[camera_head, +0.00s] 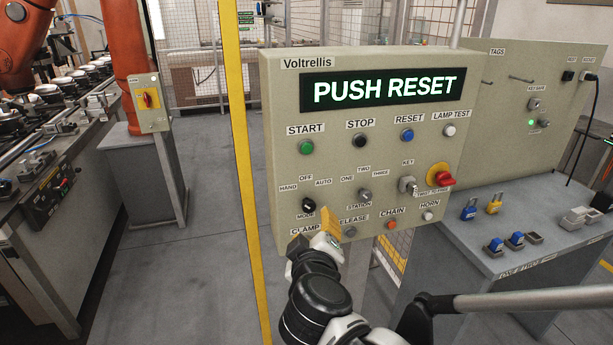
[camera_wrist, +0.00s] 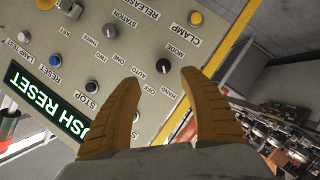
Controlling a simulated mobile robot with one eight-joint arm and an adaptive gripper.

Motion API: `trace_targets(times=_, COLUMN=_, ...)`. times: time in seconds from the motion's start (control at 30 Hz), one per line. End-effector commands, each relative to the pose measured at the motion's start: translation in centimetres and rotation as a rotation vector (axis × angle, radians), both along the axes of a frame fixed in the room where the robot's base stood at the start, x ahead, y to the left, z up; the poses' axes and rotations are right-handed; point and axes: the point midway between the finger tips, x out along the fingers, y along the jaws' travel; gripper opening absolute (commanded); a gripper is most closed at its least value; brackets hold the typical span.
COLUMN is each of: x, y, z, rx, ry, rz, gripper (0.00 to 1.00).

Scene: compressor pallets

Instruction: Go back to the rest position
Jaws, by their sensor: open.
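My gripper (camera_head: 331,232) is in front of the lower left of the Voltrellis control panel (camera_head: 290,110), near the MODE knob and the CLAMP label. In the wrist view its two orange fingers (camera_wrist: 162,100) stand apart with nothing between them. The panel's display (camera_head: 384,88) reads PUSH RESET. The MODE selector (camera_head: 309,205) is black and also shows in the wrist view (camera_wrist: 163,93). The blue RESET button (camera_head: 407,135) is at the upper right of the panel. My gripper partly covers the panel's lower edge; I cannot tell whether it touches it.
A red knob on a yellow plate (camera_head: 441,176) juts from the panel's right side. A grey bench (camera_head: 480,240) with blue and yellow padlocks stands to the right. A yellow post (camera_head: 240,150) rises left of the panel. An orange robot and conveyor are at far left, with open floor between.

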Motion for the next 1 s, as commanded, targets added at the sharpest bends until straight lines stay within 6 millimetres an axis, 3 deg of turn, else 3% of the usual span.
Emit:
trace_targets(times=0.13, x=-1.5, y=-7.2, z=-1.3, rx=0.101, ry=0.144, rz=-0.149, gripper=0.51)
trace_targets(times=0.2, x=-3.5, y=-11.1, z=-2.3, rx=0.183, ry=0.243, rz=-0.238, gripper=0.51)
trace_targets(times=0.3, x=-7.2, y=-15.1, z=-3.8, rx=0.32, ry=0.378, rz=-0.343, gripper=0.51)
trace_targets(times=0.37, x=-9.5, y=-16.5, z=-4.5, rx=0.404, ry=0.445, rz=-0.389, gripper=0.51)
trace_targets(times=0.5, x=-13.6, y=-17.6, z=-5.4, rx=0.569, ry=0.551, rz=-0.446, gripper=0.51)
trace_targets(times=0.6, x=-15.1, y=-17.5, z=-5.6, rx=0.641, ry=0.587, rz=-0.458, gripper=0.51)
trace_targets(times=1.0, x=-15.7, y=-17.2, z=-5.6, rx=0.674, ry=0.603, rz=-0.458, gripper=0.51)
